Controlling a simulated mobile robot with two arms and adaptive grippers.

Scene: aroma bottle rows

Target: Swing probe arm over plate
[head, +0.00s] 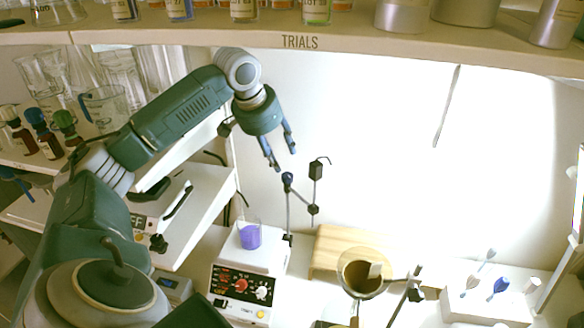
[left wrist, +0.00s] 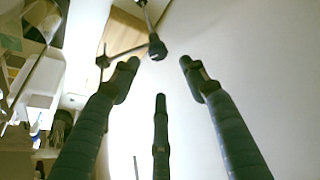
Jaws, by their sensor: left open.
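My left gripper (head: 281,158) is open and empty, fingers pointing down, just above the probe arm's dark knob (head: 287,179). The probe arm (head: 301,196) is a thin jointed rod on a stand behind the plate; a dark clamp block (head: 316,170) rises at its right. The plate (head: 258,262) is a white hotplate with a red-marked knob panel, and a beaker of purple liquid (head: 250,236) stands on it. In the left wrist view, my three spread fingers (left wrist: 158,85) show the knob (left wrist: 156,49) beyond their tips, apart from them. My right gripper is not in view.
A wooden block (head: 338,250) and a round vessel of brown liquid (head: 360,276) on a stand are right of the plate. A white holder (head: 485,305) is at far right. A shelf marked TRIALS (head: 300,42) crosses above. A white lidded device (head: 180,215) is left.

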